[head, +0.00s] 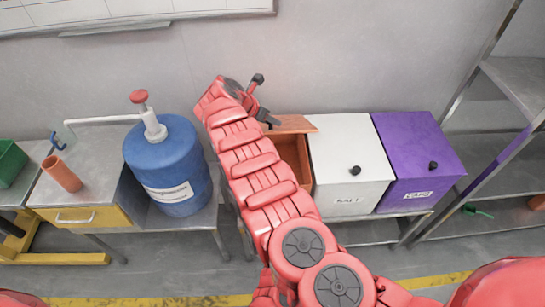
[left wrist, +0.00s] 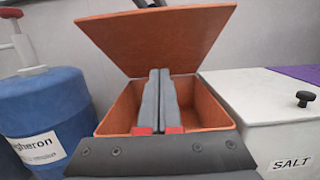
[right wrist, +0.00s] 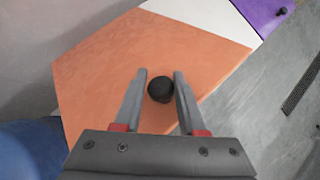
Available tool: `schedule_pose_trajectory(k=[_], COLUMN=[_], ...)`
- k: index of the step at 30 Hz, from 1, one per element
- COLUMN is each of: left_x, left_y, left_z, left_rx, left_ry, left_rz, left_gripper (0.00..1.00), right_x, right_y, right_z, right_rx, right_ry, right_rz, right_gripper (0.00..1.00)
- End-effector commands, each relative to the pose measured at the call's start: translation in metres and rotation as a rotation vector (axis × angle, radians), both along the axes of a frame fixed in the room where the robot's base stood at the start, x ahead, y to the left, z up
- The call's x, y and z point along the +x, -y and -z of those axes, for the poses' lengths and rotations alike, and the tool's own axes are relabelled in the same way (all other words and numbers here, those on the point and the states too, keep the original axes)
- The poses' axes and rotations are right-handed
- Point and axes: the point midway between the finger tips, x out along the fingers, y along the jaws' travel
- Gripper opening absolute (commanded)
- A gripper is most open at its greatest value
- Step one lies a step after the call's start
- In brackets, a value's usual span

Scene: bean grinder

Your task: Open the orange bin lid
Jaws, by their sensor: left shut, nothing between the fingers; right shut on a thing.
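The orange bin (head: 303,165) stands left of the white bin and is partly hidden by my right arm. Its lid (head: 293,124) is raised and tilted. In the left wrist view the bin (left wrist: 214,105) is open under the lid (left wrist: 165,40), and its inside shows. In the right wrist view the lid (right wrist: 110,75) fills the middle, with its black knob (right wrist: 160,89) between the fingers. My right gripper (right wrist: 160,74) is shut on this knob. My left gripper (left wrist: 159,71) is shut and empty at the bin's open front. I cannot make it out in the head view.
A white salt bin (head: 350,160) and a purple bin (head: 418,165) stand to the right, both closed. A blue barrel (head: 170,165) stands to the left on a table. A metal shelf rack (head: 510,85) is at the far right.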

Motion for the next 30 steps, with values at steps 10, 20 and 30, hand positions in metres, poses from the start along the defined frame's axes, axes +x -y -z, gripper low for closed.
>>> schedule_pose_trajectory(k=[10, 20, 30], left_x=[0.065, 0.108, 0.116], left_y=[-0.002, -0.003, -0.001], left_z=[-0.014, -0.040, -0.050], left_rx=[0.001, 0.001, 0.002], left_ry=[0.006, 0.008, 0.004], left_rz=[-0.004, -0.007, -0.003], left_gripper=[0.00, 0.00, 0.00], right_x=[0.000, 0.000, 0.000], right_y=[-0.001, -0.001, -0.001], right_z=[0.000, 0.001, 0.001], right_rx=[0.002, 0.002, 0.002], right_ry=[0.000, 0.000, 0.000], right_rz=[-0.001, -0.001, -0.001], right_gripper=[0.00, 0.00, 0.00])
